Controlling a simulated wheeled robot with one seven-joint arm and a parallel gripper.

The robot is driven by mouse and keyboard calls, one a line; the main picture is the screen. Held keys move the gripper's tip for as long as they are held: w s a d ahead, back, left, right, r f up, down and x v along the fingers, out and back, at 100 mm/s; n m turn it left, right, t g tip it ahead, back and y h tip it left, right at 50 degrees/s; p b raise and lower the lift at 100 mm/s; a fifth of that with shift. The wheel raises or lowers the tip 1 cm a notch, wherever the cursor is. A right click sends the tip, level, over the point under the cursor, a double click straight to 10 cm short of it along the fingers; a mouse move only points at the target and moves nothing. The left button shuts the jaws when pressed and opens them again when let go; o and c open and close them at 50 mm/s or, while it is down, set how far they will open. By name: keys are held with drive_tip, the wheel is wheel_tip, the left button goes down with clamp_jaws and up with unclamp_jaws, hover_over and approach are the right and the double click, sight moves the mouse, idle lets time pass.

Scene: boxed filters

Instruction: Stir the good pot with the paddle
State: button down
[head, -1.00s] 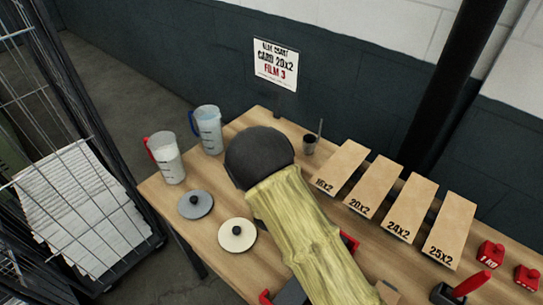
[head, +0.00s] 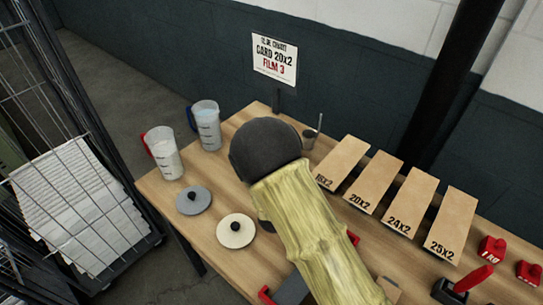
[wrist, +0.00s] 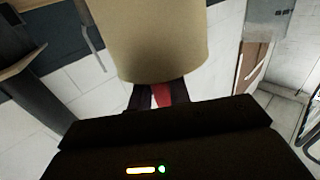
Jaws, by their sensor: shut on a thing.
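My gripper shows in the wrist view (wrist: 162,95) as dark fingers with a red strip between them. It is shut on a large tan thing (wrist: 150,40) with a rounded lower edge; I cannot tell whether this is the paddle. In the head view my sleeved arm and its dark joint hide the gripper. A jug with a red handle (head: 164,155) and a jug with a blue handle (head: 207,128) stand at the table's left corner. A small dark cup (head: 309,140) with a thin stick stands behind my arm. Which pot is the good one is unclear.
A grey lid (head: 193,201) and a cream lid (head: 236,231) lie on the wooden table (head: 165,190). Several tan boards, one marked 20x2 (head: 372,184), slope on the right. Red blocks (head: 491,250) sit at far right. A sign (head: 275,58) stands at the back. A wire cage (head: 85,195) is left.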

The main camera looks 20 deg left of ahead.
drive_tip(key=shift+w+d, duration=0.4)
drive_tip(key=shift+b, duration=0.3)
